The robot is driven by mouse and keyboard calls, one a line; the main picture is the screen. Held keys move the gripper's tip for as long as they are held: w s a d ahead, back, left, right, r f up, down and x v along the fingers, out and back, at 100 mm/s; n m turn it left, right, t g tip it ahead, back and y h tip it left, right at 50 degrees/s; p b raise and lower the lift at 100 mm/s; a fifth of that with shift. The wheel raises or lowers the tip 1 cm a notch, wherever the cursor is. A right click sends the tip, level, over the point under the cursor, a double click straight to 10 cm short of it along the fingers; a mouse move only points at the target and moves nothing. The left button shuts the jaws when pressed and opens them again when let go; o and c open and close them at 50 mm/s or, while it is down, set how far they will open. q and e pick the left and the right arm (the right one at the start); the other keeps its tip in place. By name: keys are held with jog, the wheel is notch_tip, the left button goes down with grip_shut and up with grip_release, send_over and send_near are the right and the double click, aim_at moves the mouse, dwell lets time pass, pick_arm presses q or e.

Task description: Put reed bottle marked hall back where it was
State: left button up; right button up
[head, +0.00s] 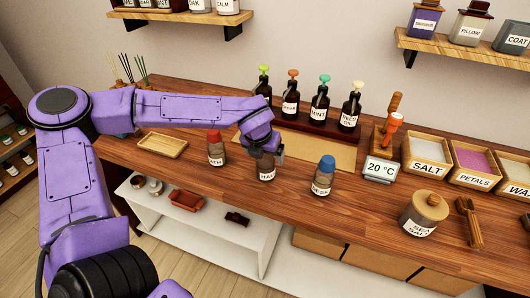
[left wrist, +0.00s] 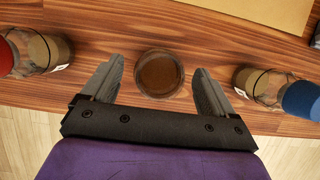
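A small brown bottle (head: 266,172) stands upright near the front edge of the wooden counter. Its label is partly legible and seems to begin with "HA"; its top is hidden by my left gripper in the head view. My left gripper (head: 263,147) is just above it, pointing down. In the left wrist view the round brown bottle top (left wrist: 160,73) lies between the fingertips of my open left gripper (left wrist: 159,68), with a gap on both sides. Reeds (head: 133,67) stick up from bottles at the back left, partly behind my left arm. My right gripper is out of view.
A red-capped bottle (head: 215,150) stands left of the brown bottle and a blue-capped one (head: 323,177) right. Behind are a tan mat (head: 333,152) and several pump bottles (head: 319,110). A wooden tray (head: 162,145) sits left. A "20 °C" display (head: 381,169) stands right.

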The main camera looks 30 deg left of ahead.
pick_arm(q)
jog(key=b+v, duration=0.1)
jog(key=v, duration=1.1)
jog(key=shift+r, duration=0.15)
